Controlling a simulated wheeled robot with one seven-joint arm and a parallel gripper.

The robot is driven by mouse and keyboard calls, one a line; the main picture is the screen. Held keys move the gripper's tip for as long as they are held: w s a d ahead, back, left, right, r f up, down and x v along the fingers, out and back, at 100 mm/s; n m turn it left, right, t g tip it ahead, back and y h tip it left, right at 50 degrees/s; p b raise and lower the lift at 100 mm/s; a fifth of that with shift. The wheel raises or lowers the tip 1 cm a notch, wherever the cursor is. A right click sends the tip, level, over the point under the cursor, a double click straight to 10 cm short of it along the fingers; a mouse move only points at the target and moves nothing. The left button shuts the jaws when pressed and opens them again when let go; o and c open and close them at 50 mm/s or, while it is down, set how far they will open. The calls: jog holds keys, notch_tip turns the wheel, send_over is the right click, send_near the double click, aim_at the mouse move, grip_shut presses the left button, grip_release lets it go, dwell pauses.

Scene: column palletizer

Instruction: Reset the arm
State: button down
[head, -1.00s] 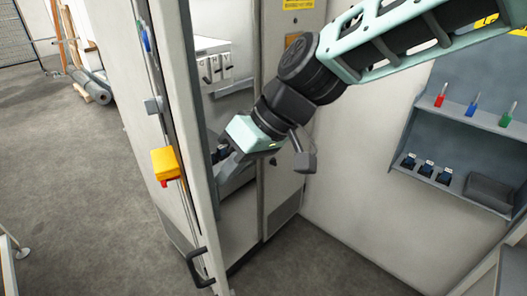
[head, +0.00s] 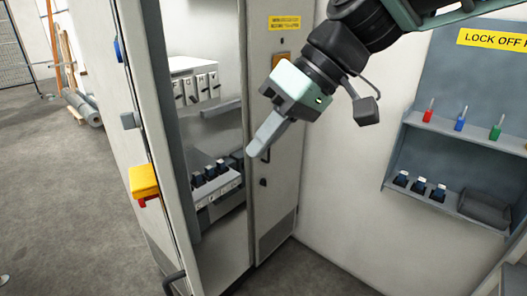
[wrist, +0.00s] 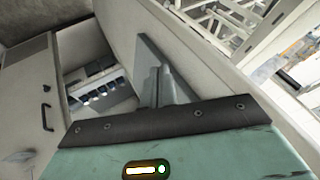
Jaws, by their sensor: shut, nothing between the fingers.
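My gripper (head: 252,152) hangs in front of the open electrical cabinet (head: 272,215), at the right side of its opening in the head view. Its fingers are together, with nothing between them. In the wrist view the fingers (wrist: 168,72) point toward the cabinet and door area. Inside the cabinet are a row of dark breakers (head: 210,172) and a light grey unit (head: 195,88) higher up. My gripper looks apart from them.
A lock-off shelf board (head: 440,118) on the right wall carries red, blue and green padlocks (head: 459,120) above and dark devices (head: 419,186) with a dark box (head: 486,207) below. A door handle (head: 174,282) juts out low.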

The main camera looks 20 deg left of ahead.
jog(key=s+d+f+m+t+h, duration=0.1)
jog(key=s+d+f, duration=0.3)
jog(key=d, duration=0.5)
jog(key=s+d+f+m+t+h, duration=0.1)
jog(key=s+d+f+m+h, duration=0.2)
jog(key=d+f, duration=0.3)
jog(key=s+d+f+m+t+h, duration=0.1)
jog(key=s+d+f, duration=0.4)
jog(key=d, duration=0.7)
jog(key=shift+d+m+h, duration=0.15)
jog(key=shift+m+h, duration=0.35)
jog(key=shift+m, duration=0.2)
jog(key=shift+s, duration=0.15)
